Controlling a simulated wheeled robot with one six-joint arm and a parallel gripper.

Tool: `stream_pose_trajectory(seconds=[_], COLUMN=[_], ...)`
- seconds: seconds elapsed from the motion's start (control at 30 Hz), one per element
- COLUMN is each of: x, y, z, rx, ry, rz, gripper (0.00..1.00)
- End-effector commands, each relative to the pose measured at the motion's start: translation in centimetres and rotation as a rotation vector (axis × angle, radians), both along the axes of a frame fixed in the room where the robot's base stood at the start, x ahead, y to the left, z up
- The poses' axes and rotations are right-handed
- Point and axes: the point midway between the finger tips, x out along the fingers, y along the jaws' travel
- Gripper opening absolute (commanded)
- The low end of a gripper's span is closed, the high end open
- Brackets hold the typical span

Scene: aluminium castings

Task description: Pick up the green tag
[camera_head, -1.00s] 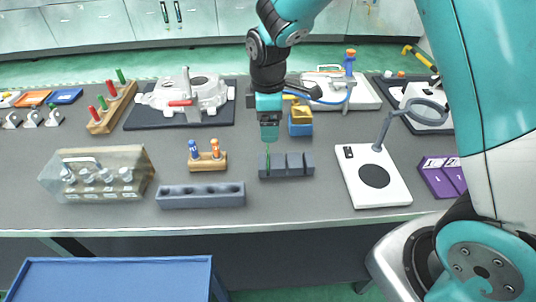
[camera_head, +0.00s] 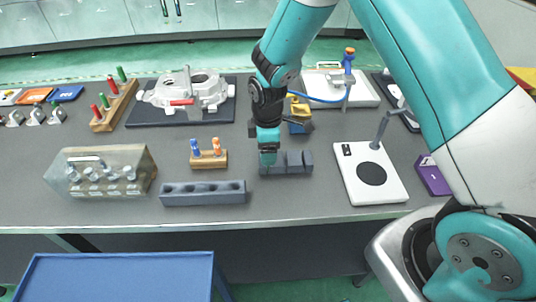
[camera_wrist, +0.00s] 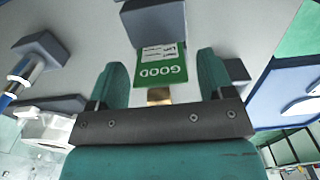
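The green tag (camera_wrist: 162,72) shows in the wrist view, with "GOOD" in white on it and a white printed label part. My gripper (camera_wrist: 161,64) is open, with one finger on each side of the tag; I see a gap between each finger and the tag. In the head view my gripper (camera_head: 268,158) is down at the left end of the dark grey slotted holder (camera_head: 292,163) and hides the tag there. A dark grey block (camera_wrist: 160,20) shows just beyond the tag in the wrist view.
A grey rack with round holes (camera_head: 203,193) lies in front to the left. A small wooden stand (camera_head: 208,160) with blue and orange pegs is left of my gripper. A yellow and blue object (camera_head: 299,115) stands behind. A white plate with a black disc (camera_head: 372,174) lies right.

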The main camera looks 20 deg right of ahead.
Motion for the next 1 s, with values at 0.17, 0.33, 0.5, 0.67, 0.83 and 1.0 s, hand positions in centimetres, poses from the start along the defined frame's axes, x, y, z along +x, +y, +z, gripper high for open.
stream_pose_trajectory(seconds=[0.17, 0.33, 0.5, 0.67, 0.83, 1.0], x=[0.0, 0.0, 0.0, 0.1, 0.1, 0.1], y=[0.0, 0.0, 0.0, 0.0, 0.0, 0.0], z=[0.0, 0.0, 0.2, 1.4, 4.2, 8.9], rx=[0.0, 0.0, 0.0, 0.001, 0.001, 0.002], ry=[0.0, 0.0, -0.001, -0.003, -0.006, -0.009], rz=[0.0, 0.0, 0.0, 0.0, 0.0, 0.0], gripper=[0.32, 0.3, 0.3, 0.3, 0.3, 0.3])
